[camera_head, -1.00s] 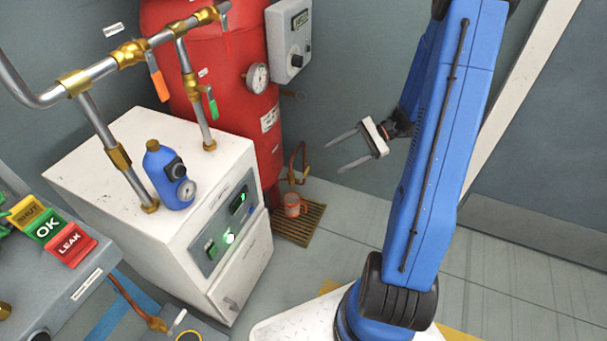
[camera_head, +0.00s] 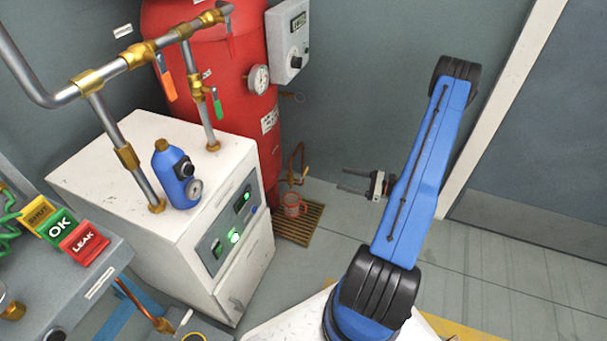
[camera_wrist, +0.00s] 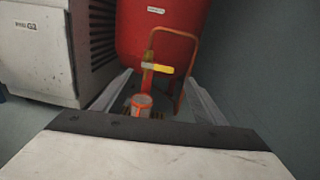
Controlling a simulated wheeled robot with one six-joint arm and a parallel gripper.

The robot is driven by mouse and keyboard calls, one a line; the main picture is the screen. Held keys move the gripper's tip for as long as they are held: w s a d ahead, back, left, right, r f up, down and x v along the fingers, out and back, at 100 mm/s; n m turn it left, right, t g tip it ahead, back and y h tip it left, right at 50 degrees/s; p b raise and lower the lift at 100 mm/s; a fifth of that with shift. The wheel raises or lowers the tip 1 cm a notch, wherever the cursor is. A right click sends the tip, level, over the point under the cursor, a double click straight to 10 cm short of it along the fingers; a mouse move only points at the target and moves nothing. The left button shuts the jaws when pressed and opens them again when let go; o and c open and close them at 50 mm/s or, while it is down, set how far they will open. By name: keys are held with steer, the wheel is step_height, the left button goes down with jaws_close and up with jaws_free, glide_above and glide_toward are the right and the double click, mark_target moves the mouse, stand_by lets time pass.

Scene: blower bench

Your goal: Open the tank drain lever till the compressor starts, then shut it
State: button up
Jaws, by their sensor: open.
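The tank (camera_head: 242,95) is a tall red cylinder behind the white cabinet. A thin copper drain pipe (camera_head: 299,155) comes out low on its right side. In the wrist view a yellow lever (camera_wrist: 158,69) crosses this pipe in front of the red tank (camera_wrist: 160,30); it shows small in the head view (camera_head: 305,172). My gripper (camera_head: 341,179) is open and empty, to the right of the lever and apart from it, pointing left. In the wrist view its two fingers (camera_wrist: 158,84) lie either side of the lever's line, with the lever ahead.
An orange cup (camera_head: 294,205) stands on a floor grate (camera_head: 319,216) under the drain. The white cabinet (camera_head: 110,160) has a green-lit panel. A pressure gauge (camera_head: 258,79) and a grey control box (camera_head: 287,40) are by the tank. Floor right of the grate is clear.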

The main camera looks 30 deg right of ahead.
mark_target(306, 171)
steer(key=shift+m+t+h, duration=0.5)
steer(key=shift+m, duration=0.2)
steer(key=x, duration=0.5)
steer(key=f+x, duration=0.1)
steer(key=x, duration=0.5)
steer(key=f+x, duration=0.1)
steer(key=x, duration=0.4)
steer(key=shift+w+a+f, duration=0.15)
steer(key=shift+w+f, duration=0.05)
steer(key=shift+w, duration=0.15)
steer(key=c, duration=1.5)
steer(key=shift+c, duration=0.2)
